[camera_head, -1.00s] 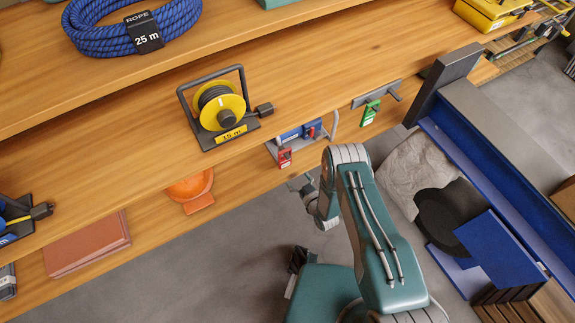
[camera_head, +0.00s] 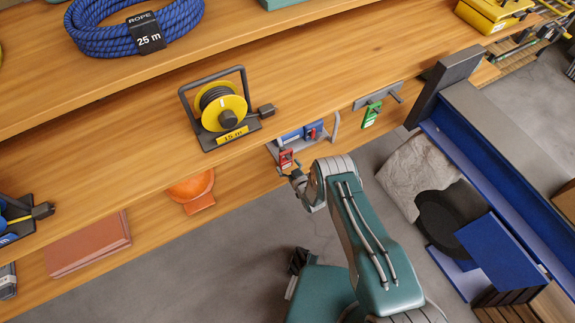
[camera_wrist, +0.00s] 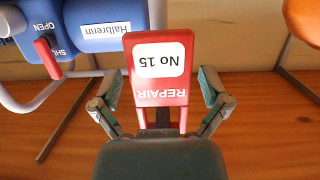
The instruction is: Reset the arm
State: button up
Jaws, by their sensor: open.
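My gripper (camera_wrist: 160,92) is open in the wrist view, with one finger on each side of a red tag (camera_wrist: 162,95) marked "REPAIR" and "No 15". The fingers look slightly apart from the tag's edges; whether they touch it is not clear. In the head view my gripper (camera_head: 288,174) is small and partly hidden by my wrist, just in front of the red tag (camera_head: 286,158) at the shelf's front edge. My arm reaches up from the bottom of the picture.
A blue device (camera_wrist: 95,25) with a red lever and a grey tube frame stands close left of the tag. A yellow cable reel (camera_head: 222,105) sits on the shelf above. A green tag (camera_head: 371,114) hangs to the right. An orange object (camera_head: 192,188) lies left.

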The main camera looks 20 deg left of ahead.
jog(key=c, duration=0.8)
jog(key=shift+o, duration=0.2)
jog(key=shift+r, duration=0.2)
jog(key=shift+r, duration=0.6)
jog(key=f+v, duration=0.1)
jog(key=v, duration=0.7)
jog(key=shift+s+d+f, duration=0.25)
jog(key=shift+d+f, duration=0.1)
dwell(1.0)
dwell(0.4)
